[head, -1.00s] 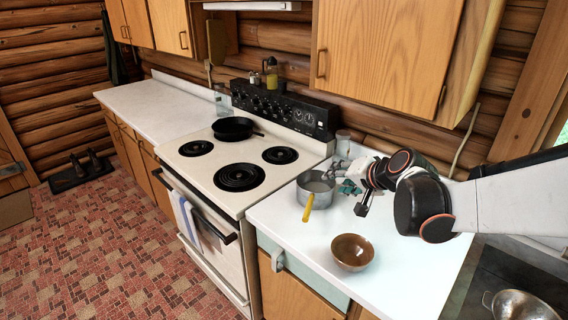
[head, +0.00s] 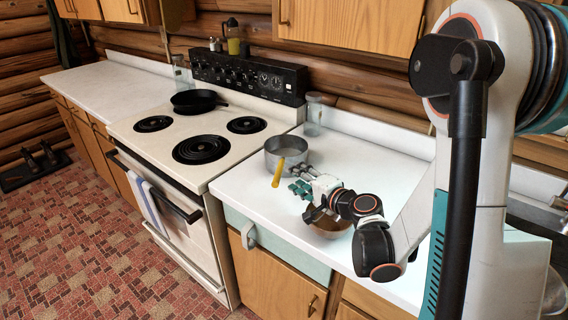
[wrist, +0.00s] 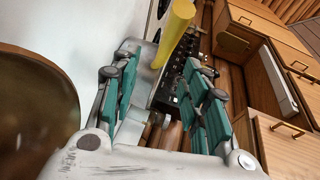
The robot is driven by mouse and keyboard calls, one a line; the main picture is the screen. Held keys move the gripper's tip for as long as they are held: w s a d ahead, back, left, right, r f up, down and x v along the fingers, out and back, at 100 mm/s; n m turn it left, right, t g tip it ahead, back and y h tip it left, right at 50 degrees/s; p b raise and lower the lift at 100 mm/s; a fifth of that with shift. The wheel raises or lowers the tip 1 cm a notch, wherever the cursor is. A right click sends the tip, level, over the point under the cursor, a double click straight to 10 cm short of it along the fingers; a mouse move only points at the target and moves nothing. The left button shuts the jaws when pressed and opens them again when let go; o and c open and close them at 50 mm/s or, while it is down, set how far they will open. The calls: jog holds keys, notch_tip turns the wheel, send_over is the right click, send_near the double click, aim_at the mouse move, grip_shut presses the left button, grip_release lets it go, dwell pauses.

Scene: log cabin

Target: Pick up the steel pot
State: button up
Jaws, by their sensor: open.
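The steel pot (head: 272,158) stands on the white counter just right of the stove. Its yellow handle (head: 279,172) sticks out toward the front of the counter. My gripper (head: 301,180) is open beside the pot, on its right front side, close to the handle. In the wrist view the teal fingers (wrist: 160,82) are spread apart. The yellow handle (wrist: 175,30) shows beyond and between them, with part of the grey pot behind the fingers. I cannot tell whether a finger touches the pot.
A brown bowl (head: 332,230) sits on the counter under my wrist, and shows large in the wrist view (wrist: 35,120). A clear glass jar (head: 313,115) stands behind the pot. A black skillet (head: 196,101) is on the stove's back burner. Wooden cabinets (head: 350,30) hang above.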

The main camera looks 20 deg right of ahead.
aim_at(280, 168)
jog(key=b+x, duration=0.2)
jog(key=x, duration=0.6)
jog(key=shift+w+a+r, duration=0.1)
jog(key=shift+w+a, duration=0.15)
grip_shut()
jog(key=shift+r, duration=0.1)
